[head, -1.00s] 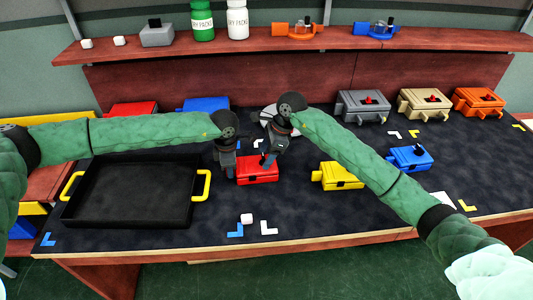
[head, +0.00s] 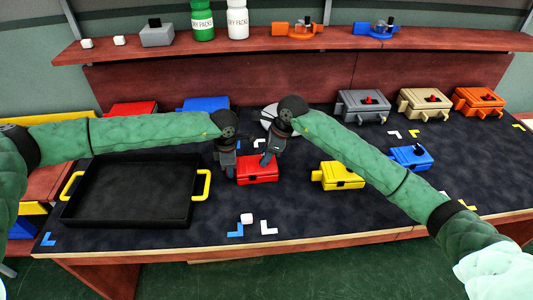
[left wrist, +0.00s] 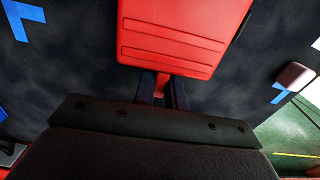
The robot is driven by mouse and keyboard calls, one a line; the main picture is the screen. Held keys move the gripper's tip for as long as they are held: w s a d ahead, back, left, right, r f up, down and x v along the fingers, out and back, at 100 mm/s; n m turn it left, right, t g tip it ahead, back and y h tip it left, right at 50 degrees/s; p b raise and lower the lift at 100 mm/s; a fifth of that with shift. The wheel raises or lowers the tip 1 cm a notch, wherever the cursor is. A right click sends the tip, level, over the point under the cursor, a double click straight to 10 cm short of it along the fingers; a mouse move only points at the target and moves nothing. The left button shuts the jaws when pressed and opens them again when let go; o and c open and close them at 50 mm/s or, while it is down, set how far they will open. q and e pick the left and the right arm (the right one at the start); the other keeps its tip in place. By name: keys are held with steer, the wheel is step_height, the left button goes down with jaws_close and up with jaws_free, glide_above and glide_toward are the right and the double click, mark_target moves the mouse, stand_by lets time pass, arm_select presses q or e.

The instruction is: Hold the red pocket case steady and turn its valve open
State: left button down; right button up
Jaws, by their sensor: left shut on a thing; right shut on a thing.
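The red pocket case (head: 260,174) lies flat on the dark table mat, right of the black tray. It also fills the top of the left wrist view (left wrist: 178,45). My left gripper (head: 230,168) is at the case's left end, shut on its narrow red tab (left wrist: 160,85), which shows between the two fingers in the left wrist view. My right gripper (head: 266,161) points down onto the top of the case and is shut on the valve there. The valve is hidden by the fingers, so its angle cannot be told.
A black tray (head: 70,212) with yellow handles stands at left. A yellow case (head: 340,177) and a blue case (head: 410,157) lie to the right. A grey case (head: 363,105) and others stand at the back.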

steer(key=m, duration=0.2)
steer(key=m+t, duration=0.1)
steer(key=m, duration=0.1)
steer(key=shift+s+m+t+h, duration=0.15)
steer(key=shift+m+t+h, duration=0.15)
steer(key=m, duration=0.1)
steer(key=m+t+h, duration=0.1)
steer(key=m, duration=0.1)
steer(key=shift+s+a+m, duration=0.15)
steer(key=shift+a+m, duration=0.05)
steer(key=shift+m, duration=0.1)
steer(key=m, duration=0.2)
steer(key=m+t+h, duration=0.1)
steer(key=m, duration=0.1)
steer(key=shift+s+a, duration=0.1)
steer(key=shift+a, duration=0.1)
steer(key=shift+m+h, duration=0.7)
steer(key=shift+m, duration=0.8)
steer(key=o, duration=1)
steer(key=shift+r, duration=0.15)
steer(key=v, duration=1.1)
steer(key=shift+s+r, duration=0.25)
steer(key=shift+s, duration=0.1)
